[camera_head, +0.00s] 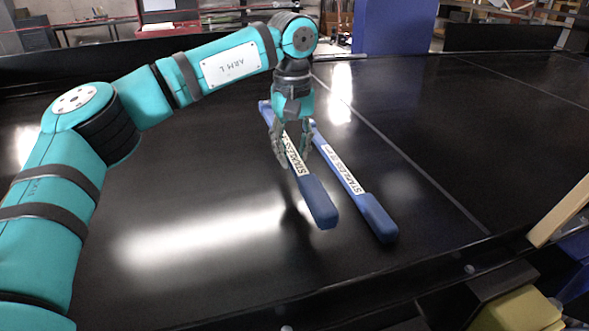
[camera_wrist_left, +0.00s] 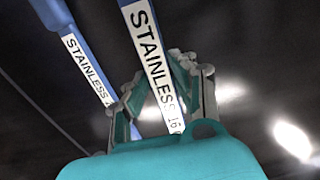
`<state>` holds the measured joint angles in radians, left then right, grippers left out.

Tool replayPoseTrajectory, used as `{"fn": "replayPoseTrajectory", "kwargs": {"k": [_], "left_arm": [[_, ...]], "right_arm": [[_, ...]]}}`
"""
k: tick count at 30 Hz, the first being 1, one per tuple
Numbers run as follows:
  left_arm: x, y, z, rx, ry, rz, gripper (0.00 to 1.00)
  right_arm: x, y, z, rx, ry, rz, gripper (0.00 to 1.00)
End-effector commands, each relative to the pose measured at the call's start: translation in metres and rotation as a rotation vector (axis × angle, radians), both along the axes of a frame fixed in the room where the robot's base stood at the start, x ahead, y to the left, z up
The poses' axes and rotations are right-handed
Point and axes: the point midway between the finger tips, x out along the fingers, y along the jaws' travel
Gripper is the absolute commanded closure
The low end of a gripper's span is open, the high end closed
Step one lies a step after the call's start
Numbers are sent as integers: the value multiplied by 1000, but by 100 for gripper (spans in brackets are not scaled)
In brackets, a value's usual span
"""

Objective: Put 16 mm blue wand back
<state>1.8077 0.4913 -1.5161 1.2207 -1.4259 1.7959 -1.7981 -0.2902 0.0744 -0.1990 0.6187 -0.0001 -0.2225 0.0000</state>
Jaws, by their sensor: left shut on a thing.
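My left gripper (camera_head: 292,152) is shut on a blue wand (camera_head: 317,202) with a white label, gripping it at the label. In the left wrist view the label of this wand (camera_wrist_left: 150,50) reads STAINLESS 16, and it runs between the fingers of the gripper (camera_wrist_left: 163,92). The wand's thick blue end points toward the front; it seems a little above the black belt. A second blue wand (camera_head: 376,214), also labelled STAINLESS, lies beside it on the right. It also shows in the left wrist view (camera_wrist_left: 83,62), its size number not legible. My right gripper is not in view.
The black conveyor belt (camera_head: 190,200) is wide and clear on both sides of the wands. A wooden strip (camera_head: 560,212) and a yellow object (camera_head: 518,311) are at the right front. A blue column (camera_head: 392,28) stands behind the belt.

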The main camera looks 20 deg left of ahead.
Motion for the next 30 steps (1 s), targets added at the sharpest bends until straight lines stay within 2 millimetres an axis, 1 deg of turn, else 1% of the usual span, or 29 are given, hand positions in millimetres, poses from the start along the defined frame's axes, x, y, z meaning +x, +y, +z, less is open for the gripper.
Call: {"fn": "replayPoseTrajectory", "kwargs": {"k": [1, 3, 6, 8, 10, 15, 18, 20, 23, 27, 28, 30], "left_arm": [[0, 1, -7, 2, 3, 1, 100], [0, 1, -18, 1, 1, 2, 100], [0, 1, -29, 1, -1, 2, 100], [0, 0, -33, 1, 0, 2, 100], [0, 0, -38, 1, -1, 2, 100], [0, 1, -61, 1, 1, 2, 100], [0, 1, -69, 0, -1, 2, 100], [0, 1, -70, -1, -3, 2, 100], [0, 0, -70, -1, -3, 2, 100], [0, 0, -74, 0, -1, 2, 100], [0, 0, -73, 0, -1, 2, 72], [0, 0, -73, 0, -1, 2, 63]], "right_arm": [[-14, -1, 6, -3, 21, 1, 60], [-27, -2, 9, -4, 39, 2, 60], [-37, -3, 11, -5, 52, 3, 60], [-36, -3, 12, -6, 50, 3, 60], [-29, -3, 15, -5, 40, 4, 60], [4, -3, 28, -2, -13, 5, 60], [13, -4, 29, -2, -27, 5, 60], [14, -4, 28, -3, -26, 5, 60], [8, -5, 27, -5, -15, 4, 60], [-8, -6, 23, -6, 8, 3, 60], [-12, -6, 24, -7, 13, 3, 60], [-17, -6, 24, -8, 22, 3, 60]]}}
